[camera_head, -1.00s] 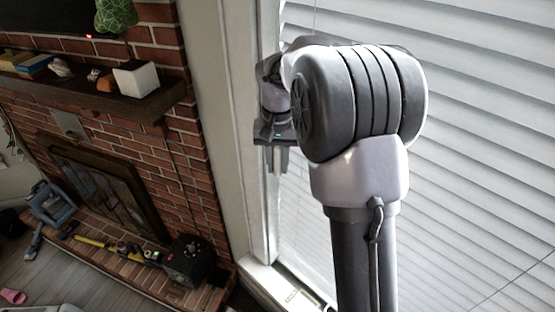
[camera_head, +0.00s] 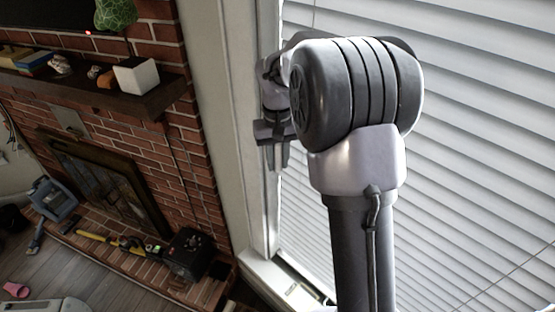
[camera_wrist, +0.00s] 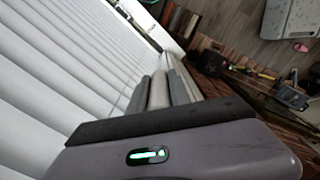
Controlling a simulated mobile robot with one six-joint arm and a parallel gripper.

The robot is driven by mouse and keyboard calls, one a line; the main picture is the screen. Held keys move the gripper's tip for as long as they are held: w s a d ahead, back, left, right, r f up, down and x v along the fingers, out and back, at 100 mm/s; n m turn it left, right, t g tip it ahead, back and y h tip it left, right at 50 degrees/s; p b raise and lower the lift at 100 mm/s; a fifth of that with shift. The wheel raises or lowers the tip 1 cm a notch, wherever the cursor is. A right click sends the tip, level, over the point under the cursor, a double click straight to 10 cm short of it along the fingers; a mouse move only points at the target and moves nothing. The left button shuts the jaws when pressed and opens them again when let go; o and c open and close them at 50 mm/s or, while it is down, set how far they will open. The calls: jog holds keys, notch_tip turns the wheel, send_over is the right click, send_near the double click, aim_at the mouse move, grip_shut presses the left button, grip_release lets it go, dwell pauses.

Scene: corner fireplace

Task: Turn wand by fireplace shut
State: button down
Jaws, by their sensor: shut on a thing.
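The white window blind (camera_head: 480,120) fills the right of the head view, its slats tilted and lying close together. It also shows at the left of the wrist view (camera_wrist: 60,75). A thin upright line, seemingly the wand (camera_head: 314,14), hangs in front of the blind at the top and passes behind my arm. My gripper (camera_head: 275,162) is beside the window frame at the blind's left edge, partly hidden by my arm. In the wrist view my gripper (camera_wrist: 163,88) is shut, seemingly on the wand; the held part cannot be made out clearly between the fingers.
The brick fireplace (camera_head: 105,185) with its dark mantel (camera_head: 95,90) stands left of the window. A white cube (camera_head: 136,76) sits on the mantel. A black box (camera_head: 188,254) and a yellow tool (camera_head: 92,236) lie on the hearth. The window frame (camera_head: 264,215) is close to my gripper.

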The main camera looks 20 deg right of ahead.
jog(key=c, duration=1.2)
grip_release()
notch_tip(320, 180, up, 17)
jog(key=p, duration=0.1)
jog(key=shift+r, duration=0.2)
